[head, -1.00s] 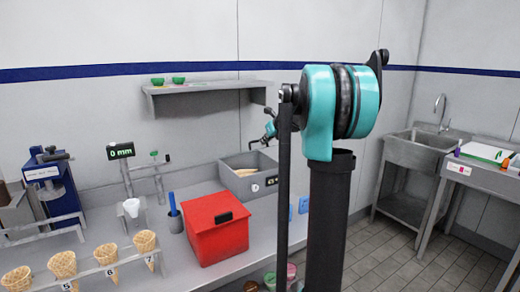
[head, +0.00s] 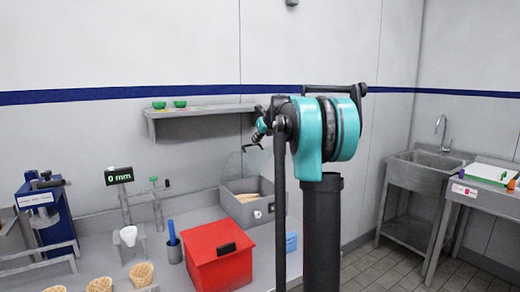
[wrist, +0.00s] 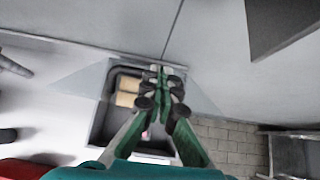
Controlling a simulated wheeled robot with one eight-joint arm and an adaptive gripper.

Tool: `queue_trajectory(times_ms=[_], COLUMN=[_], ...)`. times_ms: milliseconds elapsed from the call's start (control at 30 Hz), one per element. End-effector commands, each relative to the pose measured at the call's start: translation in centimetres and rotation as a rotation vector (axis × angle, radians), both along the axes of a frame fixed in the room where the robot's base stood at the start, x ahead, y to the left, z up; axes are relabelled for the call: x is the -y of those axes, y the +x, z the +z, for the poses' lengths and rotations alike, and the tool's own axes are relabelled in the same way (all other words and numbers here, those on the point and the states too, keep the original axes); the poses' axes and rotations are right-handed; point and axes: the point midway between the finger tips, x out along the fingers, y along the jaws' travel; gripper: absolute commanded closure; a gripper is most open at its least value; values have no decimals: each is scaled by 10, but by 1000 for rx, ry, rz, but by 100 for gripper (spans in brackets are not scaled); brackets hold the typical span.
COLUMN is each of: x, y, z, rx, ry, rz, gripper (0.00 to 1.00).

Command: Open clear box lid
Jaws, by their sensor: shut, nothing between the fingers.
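The grey box (head: 238,211) stands on the counter against the back wall, with tan pieces (head: 262,190) inside. Its clear lid (head: 237,167) shows as a faint see-through panel raised above the box at the back, tilted up. In the wrist view the box (wrist: 101,128) lies below my gripper, and the faint lid (wrist: 83,84) spreads to both sides near its far edge. My gripper (wrist: 162,82) is shut and empty, over the far part of the box. In the head view my gripper (head: 255,140) is small, above the box by the lid; contact with the lid cannot be told.
A red box (head: 217,262) stands in front of the grey box. A blue-handled tool in a grey cup (head: 174,250) and a display reading 0 mm (head: 119,175) are to the left. A wall shelf (head: 200,110) hangs above. A sink (head: 425,165) is at right.

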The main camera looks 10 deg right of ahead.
Motion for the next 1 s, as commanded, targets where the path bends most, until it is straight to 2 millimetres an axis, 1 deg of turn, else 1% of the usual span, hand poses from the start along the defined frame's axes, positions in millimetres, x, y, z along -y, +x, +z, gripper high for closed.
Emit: queue_trajectory(times_ms=[33,100,200,333,533,1000], x=[-3,-6,-9,-12,-14,-14], y=[7,15,25,34,39,40], z=[4,8,13,16,19,19], rx=[-4,-16,-43,-78,-110,-118], ry=[-1,-4,-13,-24,-36,-38], rz=[3,4,4,4,2,1], gripper=[100,100,100,100,100,100])
